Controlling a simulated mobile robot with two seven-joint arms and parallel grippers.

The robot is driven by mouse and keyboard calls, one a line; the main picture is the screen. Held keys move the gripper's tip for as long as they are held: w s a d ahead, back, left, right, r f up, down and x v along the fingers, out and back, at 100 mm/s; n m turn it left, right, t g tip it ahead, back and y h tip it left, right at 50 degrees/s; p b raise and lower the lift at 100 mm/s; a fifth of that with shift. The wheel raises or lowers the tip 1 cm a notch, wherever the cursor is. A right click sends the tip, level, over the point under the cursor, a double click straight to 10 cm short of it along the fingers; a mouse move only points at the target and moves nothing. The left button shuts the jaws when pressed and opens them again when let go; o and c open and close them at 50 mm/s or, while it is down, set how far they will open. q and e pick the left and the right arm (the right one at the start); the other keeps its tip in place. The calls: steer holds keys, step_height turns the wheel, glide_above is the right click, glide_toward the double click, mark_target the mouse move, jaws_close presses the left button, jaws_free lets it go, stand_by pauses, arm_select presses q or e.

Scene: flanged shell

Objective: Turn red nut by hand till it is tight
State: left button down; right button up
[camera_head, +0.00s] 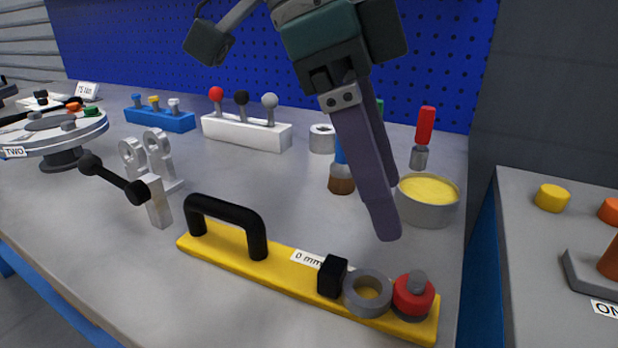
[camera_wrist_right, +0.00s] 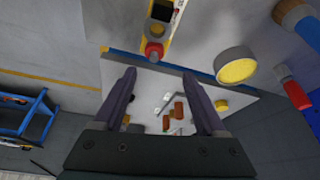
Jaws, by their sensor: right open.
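The red nut (camera_head: 413,299) sits around a grey stud at the right end of a yellow plate (camera_head: 290,272) on the grey bench. A grey ring (camera_head: 367,293) is close beside the nut on the left. My right gripper (camera_head: 386,232) hangs above and behind the nut, pointing down; its fingers overlap in the head view. In the right wrist view my right gripper (camera_wrist_right: 159,75) is open and empty. The red nut (camera_wrist_right: 154,51) shows there just beyond the fingertips, in line with the gap between them. My left gripper is not in view.
The plate carries a black handle (camera_head: 228,224) and a black block (camera_head: 331,277). A cup with yellow contents (camera_head: 427,199) stands right of my fingers, close by. A brush (camera_head: 341,178) and red-handled tool (camera_head: 423,138) stand behind. The bench's right edge is near the nut.

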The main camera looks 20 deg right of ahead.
mark_target(415, 287)
steer(key=x, duration=0.6)
steer(key=s+x, duration=0.1)
steer(key=x, duration=0.2)
steer(key=shift+a+f, duration=0.2)
steer(key=shift+f, duration=0.15)
steer(key=shift+c, duration=0.2)
jaws_close()
